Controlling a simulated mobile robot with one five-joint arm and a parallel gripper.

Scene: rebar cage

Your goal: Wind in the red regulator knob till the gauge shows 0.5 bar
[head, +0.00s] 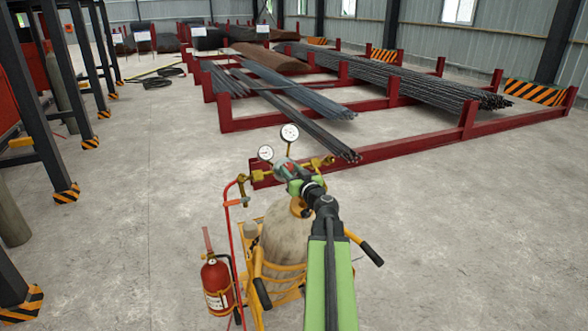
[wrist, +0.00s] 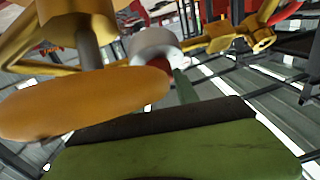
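The regulator (head: 281,168), a grey body with brass fittings, sits above the gas cylinder (head: 285,242). Two round white gauges, a left one (head: 265,153) and a higher right one (head: 290,132), stand on it; their needles are too small to read. My green and dark gripper (head: 296,186) is right at the regulator, in front of it. The red knob is mostly hidden; a dark red patch shows behind a yellow disc (wrist: 85,103) in the wrist view, beside a pale grey round body (wrist: 155,45). Finger opening and contact cannot be made out.
A yellow cart (head: 285,295) with black-gripped handles carries the cylinder. A red fire extinguisher (head: 217,287) and a red hose (head: 232,235) are at its left. Red racks with steel bars (head: 410,75) lie beyond. Open concrete floor surrounds the cart.

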